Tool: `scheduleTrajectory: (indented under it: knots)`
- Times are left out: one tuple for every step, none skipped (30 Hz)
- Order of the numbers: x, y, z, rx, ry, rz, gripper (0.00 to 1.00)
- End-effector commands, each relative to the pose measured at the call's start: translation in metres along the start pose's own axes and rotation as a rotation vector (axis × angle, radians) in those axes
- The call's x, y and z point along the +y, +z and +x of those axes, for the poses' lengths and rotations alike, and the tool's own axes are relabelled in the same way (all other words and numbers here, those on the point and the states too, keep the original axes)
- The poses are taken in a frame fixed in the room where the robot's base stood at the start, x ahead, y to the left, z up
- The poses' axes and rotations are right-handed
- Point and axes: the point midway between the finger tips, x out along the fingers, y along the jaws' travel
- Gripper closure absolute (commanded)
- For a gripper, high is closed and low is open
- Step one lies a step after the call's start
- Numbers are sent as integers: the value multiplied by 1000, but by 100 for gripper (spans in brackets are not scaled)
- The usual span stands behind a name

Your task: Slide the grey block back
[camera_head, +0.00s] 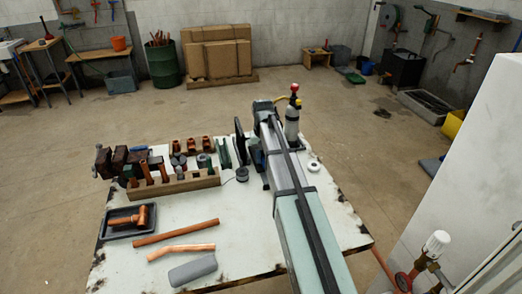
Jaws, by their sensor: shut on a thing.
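A grey block (192,270) with rounded ends lies on the near left part of the white worktable (230,247), close to its front edge. Nothing touches it that I can see. My arm reaches from the bottom of the picture across the right part of the table to its far side. My gripper's fingers cannot be made out; the far end of the arm and the dark parts around it hide them. What they hold cannot be seen.
Two copper pipes (176,232) lie behind the block. A black tray (122,223) with a copper fitting is at the left. A wooden rack (172,187) stands behind them. A bottle (292,122) stands beyond my arm. A white wall and valve (436,243) are at right.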

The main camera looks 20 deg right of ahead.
Motion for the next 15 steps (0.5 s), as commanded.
scheduleTrajectory:
  knots:
    - [2, 14, 0, 0, 1, 0, 100]
    - [3, 19, 0, 0, 1, 1, 100]
    - [4, 26, 0, 0, 1, 1, 100]
    - [5, 31, 0, 0, 1, 1, 100]
    - [6, 36, 0, 0, 1, 1, 100]
    - [6, 43, 0, 0, 1, 1, 100]
    - [7, 48, 0, 0, 1, 1, 100]
    - [8, 54, 0, 0, 1, 1, 100]
    - [9, 60, 0, 0, 1, 1, 100]
    - [10, 64, 0, 0, 1, 1, 100]
    - [10, 67, 0, 0, 1, 1, 100]
    - [11, 70, 0, 0, 1, 1, 100]
    - [11, 72, 0, 0, 1, 1, 100]
    - [11, 73, 0, 0, 1, 1, 100]
    - [12, 74, 0, 0, 1, 1, 100]
